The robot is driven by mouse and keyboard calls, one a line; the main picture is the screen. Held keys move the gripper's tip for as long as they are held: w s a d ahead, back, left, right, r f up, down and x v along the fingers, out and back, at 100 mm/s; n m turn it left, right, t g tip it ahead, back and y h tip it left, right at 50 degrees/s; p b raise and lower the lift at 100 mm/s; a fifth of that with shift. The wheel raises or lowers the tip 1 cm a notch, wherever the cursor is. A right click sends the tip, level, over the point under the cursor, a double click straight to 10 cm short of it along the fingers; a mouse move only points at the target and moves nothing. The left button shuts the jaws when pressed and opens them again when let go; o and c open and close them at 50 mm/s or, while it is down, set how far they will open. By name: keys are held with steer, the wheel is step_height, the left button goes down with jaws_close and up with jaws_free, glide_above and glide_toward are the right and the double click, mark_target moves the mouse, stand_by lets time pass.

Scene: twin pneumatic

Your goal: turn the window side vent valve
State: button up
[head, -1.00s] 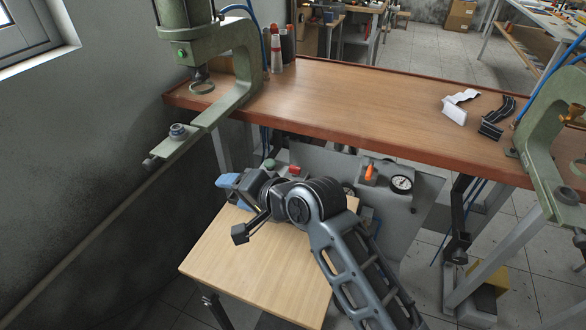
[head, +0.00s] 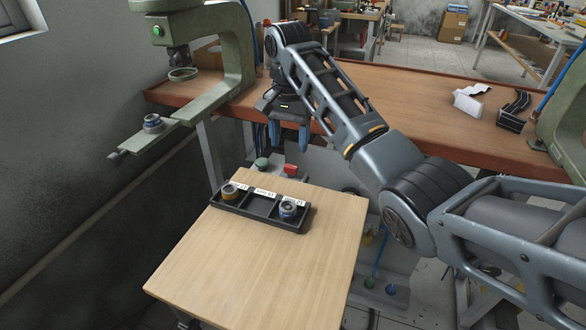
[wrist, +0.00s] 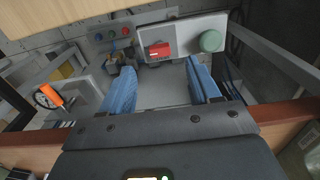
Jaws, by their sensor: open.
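A red valve handle (head: 290,170) is on the grey panel below the bench's front edge, at the window side, beside a green round knob (head: 262,163). In the wrist view, the red handle (wrist: 160,50) lies ahead between my fingers, with the green knob (wrist: 211,41) to its right. No label marks it as the vent valve. My gripper (head: 289,140) points down near the bench edge, above the handle and apart from it. Its blue fingers are open and empty, also in the wrist view (wrist: 161,70). An orange lever (wrist: 52,94) sits beside a gauge (wrist: 44,98).
The wooden bench (head: 420,110) runs behind the panel. A green press (head: 235,50) stands at its left end. A small wooden table (head: 250,265) in front carries a black tray (head: 262,207) with small round parts.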

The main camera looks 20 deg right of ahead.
mark_target(290, 167)
step_height(290, 167, down, 8)
steer(key=shift+r, duration=0.2)
stand_by(0.3)
steer(key=c, duration=1)
